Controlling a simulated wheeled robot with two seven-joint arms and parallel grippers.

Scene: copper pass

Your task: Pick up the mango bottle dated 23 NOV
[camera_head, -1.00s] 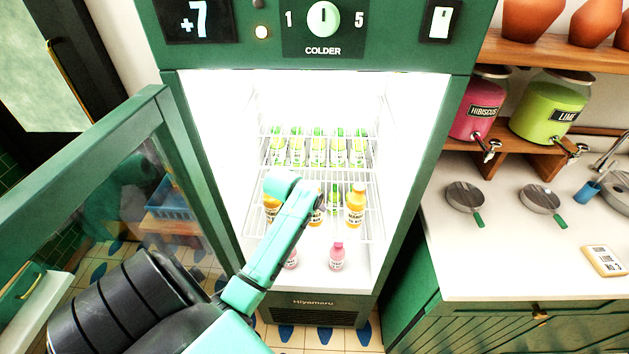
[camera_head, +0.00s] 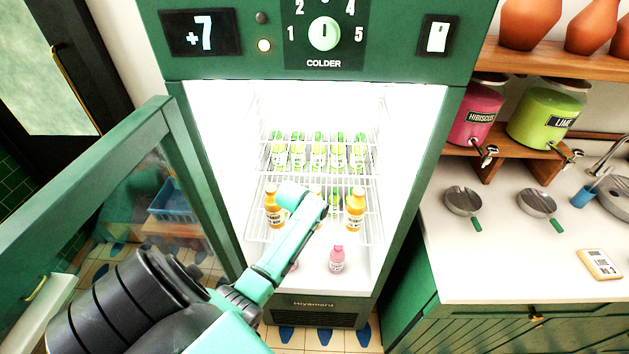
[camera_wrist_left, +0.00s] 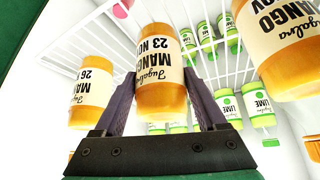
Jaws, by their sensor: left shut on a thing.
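In the left wrist view, an orange mango bottle (camera_wrist_left: 160,75) shows upside down, its white label reading MANGO 23 NOV. My left gripper (camera_wrist_left: 165,100) is shut on it, with a dark finger on each side. In that view a mango bottle marked 26 NOV (camera_wrist_left: 92,92) stands to the left, and another mango bottle (camera_wrist_left: 280,45) is at the right, its date cut off. In the head view my left gripper (camera_head: 318,205) is inside the fridge at the middle shelf, and my arm hides most of the held bottle. Mango bottles stand on either side, left (camera_head: 273,208) and right (camera_head: 355,210).
Lime bottles (camera_head: 318,155) stand in a row on the upper wire shelf. A pink bottle (camera_head: 337,260) stands on the fridge floor. The fridge door (camera_head: 185,190) is open at the left. A counter (camera_head: 500,265) lies to the right.

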